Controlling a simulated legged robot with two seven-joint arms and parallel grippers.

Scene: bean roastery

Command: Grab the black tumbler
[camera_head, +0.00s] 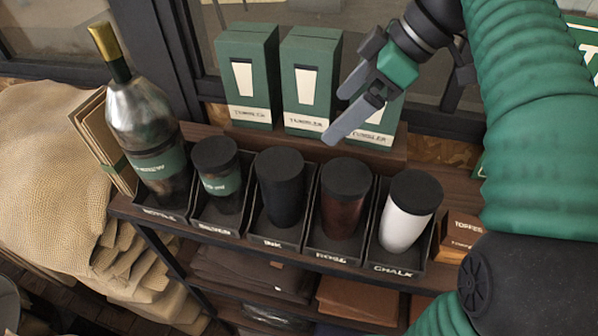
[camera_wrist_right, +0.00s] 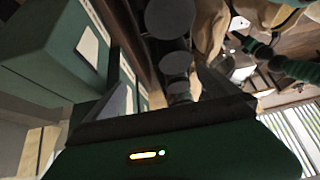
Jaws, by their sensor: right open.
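The black tumbler (camera_head: 281,190) stands upright with a black lid in the middle compartment, labelled INK, of a dark rack on the shelf. My right gripper (camera_head: 337,117) is open and empty, above and behind the rack in front of the green boxes. It is up and to the right of the black tumbler, apart from it. In the right wrist view, its two fingers frame a row of dark round lids (camera_wrist_right: 176,62); which lid is the black tumbler's I cannot tell. My left gripper is not in view.
A silver bottle (camera_head: 145,120), a silver tumbler (camera_head: 217,166), a dark red-brown tumbler (camera_head: 343,200) and a white tumbler (camera_head: 404,215) fill the neighbouring compartments, close together. Green tumbler boxes (camera_head: 247,75) stand behind. Burlap sacks (camera_head: 50,170) lie at the left.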

